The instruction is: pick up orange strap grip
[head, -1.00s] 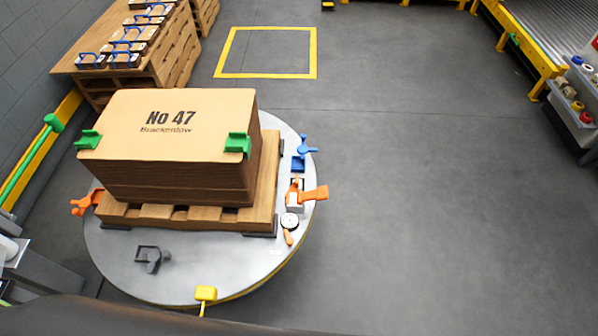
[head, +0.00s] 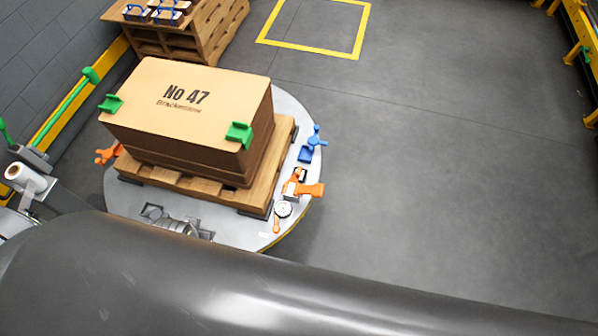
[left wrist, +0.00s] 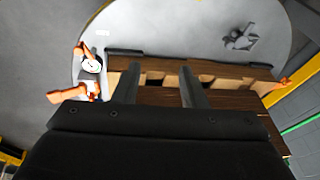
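An orange strap grip (head: 303,187) with a pale body lies on the round grey turntable, right of the pallet. A round white gauge with an orange handle (head: 282,211) is beside it. A second orange piece (head: 108,154) is at the pallet's left side. In the left wrist view, an orange piece (left wrist: 57,95) is at the left, near the gauge (left wrist: 91,65), and another orange piece (left wrist: 287,81) is at the right. My left gripper (left wrist: 158,82) has two separated fingers over the pallet edge, with nothing between them. My right gripper is out of view.
A carton stack (head: 190,110) marked No 47, with green corner pieces (head: 239,134), stands on the wooden pallet (head: 282,147). A blue tool (head: 311,146) and a dark grey tool (left wrist: 238,39) lie on the turntable (head: 268,237). My dark body hides the lower head view. Floor at right is clear.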

